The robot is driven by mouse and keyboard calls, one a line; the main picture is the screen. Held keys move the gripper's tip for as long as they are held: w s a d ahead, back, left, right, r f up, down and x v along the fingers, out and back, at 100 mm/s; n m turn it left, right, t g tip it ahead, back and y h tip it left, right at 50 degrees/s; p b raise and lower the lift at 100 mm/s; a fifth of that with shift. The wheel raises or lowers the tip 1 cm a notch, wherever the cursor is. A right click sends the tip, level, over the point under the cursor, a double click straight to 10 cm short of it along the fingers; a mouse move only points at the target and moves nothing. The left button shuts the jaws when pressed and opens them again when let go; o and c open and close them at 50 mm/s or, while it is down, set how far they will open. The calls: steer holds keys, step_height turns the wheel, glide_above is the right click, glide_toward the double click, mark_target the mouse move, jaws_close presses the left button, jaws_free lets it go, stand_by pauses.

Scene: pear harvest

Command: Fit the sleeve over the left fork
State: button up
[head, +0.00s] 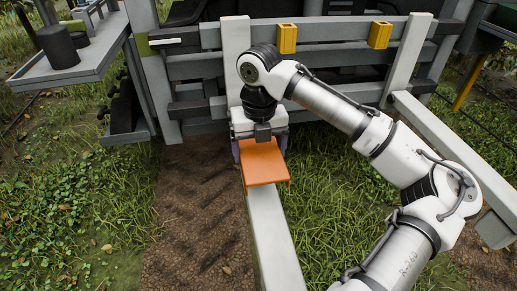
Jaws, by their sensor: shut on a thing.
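An orange sleeve (265,165) sits at the left fork (274,236), a long pale grey bar running toward the bottom of the head view. My gripper (261,145) is over the sleeve's far end and is shut on it. The sleeve covers part of the fork from above. The fork shows again on the near side of the sleeve. I cannot tell from this angle whether the sleeve is around the fork or just above it. The gripper's fingertips are partly hidden by the wrist and the sleeve.
The right fork (455,150) lies at the right, bare, behind my arm. A grey carriage frame (205,70) with yellow blocks (287,38) stands behind. A grey shelf (75,62) with dark cylinders is at the upper left. Grass and a dirt strip lie below.

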steer(key=shift+f+b, duration=2.65)
steer(key=shift+f, duration=0.05)
steer(key=shift+f+b, duration=0.3)
steer(key=shift+f, duration=1.65)
steer(key=o, duration=0.9)
steer(key=shift+o, duration=0.2)
steer(key=shift+r, duration=0.1)
steer(key=shift+r+p, duration=3.4)
steer(key=shift+p, duration=0.35)
